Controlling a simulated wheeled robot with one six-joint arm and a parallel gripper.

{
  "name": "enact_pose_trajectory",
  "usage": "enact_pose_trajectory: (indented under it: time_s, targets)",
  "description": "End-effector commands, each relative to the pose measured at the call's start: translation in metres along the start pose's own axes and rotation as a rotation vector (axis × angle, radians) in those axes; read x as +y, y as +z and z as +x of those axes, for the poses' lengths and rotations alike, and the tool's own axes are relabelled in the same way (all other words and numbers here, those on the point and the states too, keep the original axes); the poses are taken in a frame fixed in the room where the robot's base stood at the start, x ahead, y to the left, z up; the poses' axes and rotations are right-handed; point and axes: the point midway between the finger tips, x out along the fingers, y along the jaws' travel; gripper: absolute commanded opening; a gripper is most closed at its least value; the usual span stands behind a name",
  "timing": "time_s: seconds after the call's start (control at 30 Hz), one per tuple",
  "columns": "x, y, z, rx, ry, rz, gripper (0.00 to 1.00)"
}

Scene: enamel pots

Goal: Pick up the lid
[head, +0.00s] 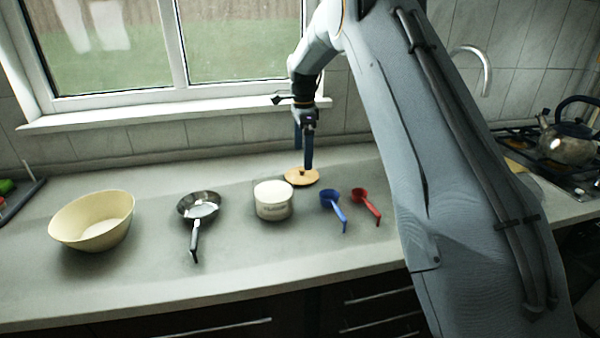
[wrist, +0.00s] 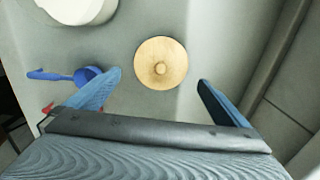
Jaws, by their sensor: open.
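The lid (head: 294,178) is a round, flat, light-wood disc with a small knob at its centre. It lies flat on the counter near the window wall, and the wrist view shows the whole lid (wrist: 160,50) from above. Nothing is held. Whether a finger touches the lid, I cannot tell.
A white pot (head: 273,203) stands just in front of the lid. A blue cup with handle (head: 332,198) and a red one (head: 361,196) lie to the right. A pan (head: 199,206) and a cream bowl (head: 92,222) are left. A kettle (head: 568,140) stands far right.

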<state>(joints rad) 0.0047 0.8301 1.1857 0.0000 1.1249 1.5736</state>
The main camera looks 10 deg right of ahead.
Motion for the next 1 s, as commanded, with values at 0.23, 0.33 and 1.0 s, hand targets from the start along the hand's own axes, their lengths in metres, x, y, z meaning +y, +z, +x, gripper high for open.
enact_pose_trajectory:
  time_s: [0.23, 0.33, 1.0]
  targets:
    - [0.001, 0.000, 0.024, 0.000, 0.003, -0.001, 1.00]
    - [0.000, 0.001, 0.035, 0.000, 0.004, -0.001, 1.00]
    - [-0.003, 0.002, 0.074, 0.000, 0.001, -0.001, 0.83]
